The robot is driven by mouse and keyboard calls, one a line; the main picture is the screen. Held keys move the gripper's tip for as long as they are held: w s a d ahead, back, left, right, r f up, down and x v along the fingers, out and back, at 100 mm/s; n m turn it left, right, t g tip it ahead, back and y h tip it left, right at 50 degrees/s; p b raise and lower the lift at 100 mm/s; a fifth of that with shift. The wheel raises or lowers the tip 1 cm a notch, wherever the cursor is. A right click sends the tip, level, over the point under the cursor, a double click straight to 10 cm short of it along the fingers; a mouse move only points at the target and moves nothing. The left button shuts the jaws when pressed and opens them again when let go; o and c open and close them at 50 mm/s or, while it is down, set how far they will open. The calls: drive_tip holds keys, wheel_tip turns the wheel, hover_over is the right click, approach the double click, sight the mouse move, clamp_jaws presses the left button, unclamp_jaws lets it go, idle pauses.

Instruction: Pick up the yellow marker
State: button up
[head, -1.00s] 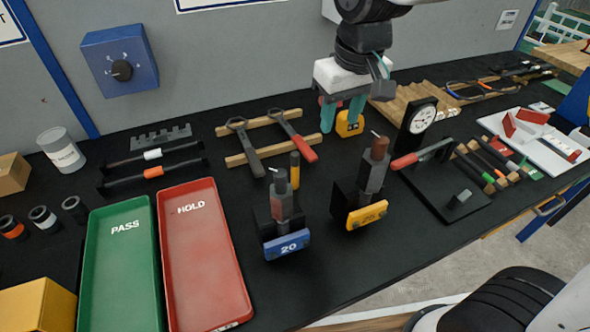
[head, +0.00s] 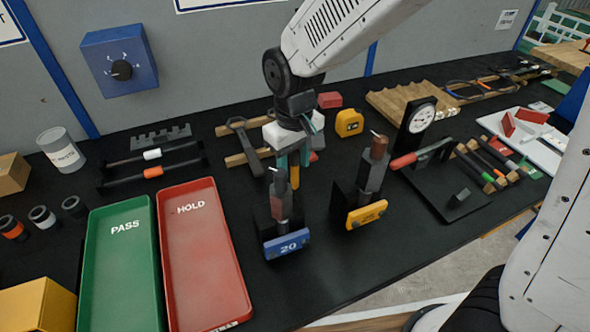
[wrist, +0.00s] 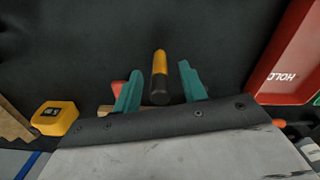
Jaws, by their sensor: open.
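The yellow marker (head: 295,177) stands upright on the black bench, behind the dark fixture with the blue "20" label. In the wrist view the marker (wrist: 159,77) shows a yellow body and a black end, between the two teal fingers and apart from both. My gripper (head: 293,158) is open above and around the marker's upper part in the head view, which hides the marker's top. In the wrist view my gripper (wrist: 157,87) has nothing held between its fingers.
The blue-labelled fixture (head: 283,217) stands just in front of the marker, and a yellow-labelled fixture (head: 370,185) stands to the right. Wrenches on a wooden rack (head: 243,140) lie behind. A yellow tape measure (head: 349,122) sits back right. The red HOLD tray (head: 203,255) is left.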

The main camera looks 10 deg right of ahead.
drive_tip(key=shift+f, duration=0.25)
clamp_jaws()
drive_tip(key=shift+r, duration=0.1)
